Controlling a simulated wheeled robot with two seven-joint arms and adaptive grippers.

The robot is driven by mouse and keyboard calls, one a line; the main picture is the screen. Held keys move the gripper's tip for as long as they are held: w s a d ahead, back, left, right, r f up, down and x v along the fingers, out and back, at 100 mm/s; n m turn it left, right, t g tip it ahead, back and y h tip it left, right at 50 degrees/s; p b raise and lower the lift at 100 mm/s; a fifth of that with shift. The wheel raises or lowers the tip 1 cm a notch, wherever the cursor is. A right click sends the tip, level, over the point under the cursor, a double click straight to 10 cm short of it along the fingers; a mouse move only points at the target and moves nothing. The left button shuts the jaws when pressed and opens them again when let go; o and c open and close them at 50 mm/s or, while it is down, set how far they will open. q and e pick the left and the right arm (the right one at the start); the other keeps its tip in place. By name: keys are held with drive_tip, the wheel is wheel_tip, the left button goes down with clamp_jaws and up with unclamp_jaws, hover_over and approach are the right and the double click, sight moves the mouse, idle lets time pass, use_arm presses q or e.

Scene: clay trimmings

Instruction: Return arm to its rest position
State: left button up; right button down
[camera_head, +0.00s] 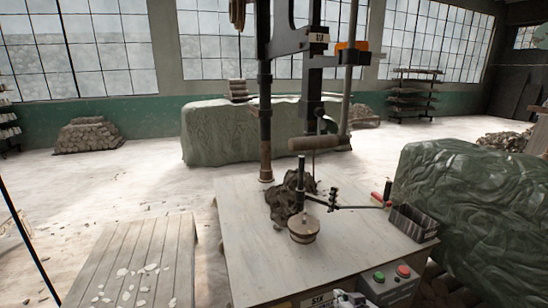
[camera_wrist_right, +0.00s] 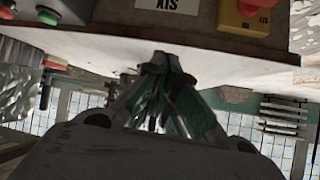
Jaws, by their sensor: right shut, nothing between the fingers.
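My right gripper (camera_head: 348,298) shows at the bottom edge of the head view, low in front of the worktable (camera_head: 245,240). Only its top shows there. In the right wrist view the gripper (camera_wrist_right: 167,66) is shut, with nothing held between its fingers. The table's pale front edge and a label lie just beyond the fingertips in that view. My left gripper is not in view.
A green-covered pile (camera_head: 470,205) is at right; a slatted platform (camera_head: 135,262) is at left.

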drive_tip(key=s+d+f+n+g+h, duration=0.1)
drive_tip(key=s+f+g, duration=0.3)
drive_tip(key=s, duration=0.6)
drive_tip(key=s+d+f+g, duration=0.2)
drive_tip(key=s+f+g, duration=0.1)
drive_tip(key=s, duration=0.8)
wheel_tip(320, 180, down, 32)
drive_tip(key=s+r+g, duration=0.1)
drive_tip(key=s, duration=0.1)
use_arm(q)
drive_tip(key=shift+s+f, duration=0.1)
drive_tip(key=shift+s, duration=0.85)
use_arm(e)
drive_tip(key=s+d+f, duration=0.3)
drive_tip(key=s+f, duration=0.7)
drive_tip(key=s+d+f+g+h, duration=0.1)
drive_tip(key=s+d+f, duration=0.3)
drive_tip(key=s+f, duration=0.7)
drive_tip(key=shift+s+f+n, duration=0.2)
drive_tip(key=shift+s+n, duration=0.05)
drive_tip(key=shift+n, duration=0.15)
drive_tip(key=shift+d, duration=0.1)
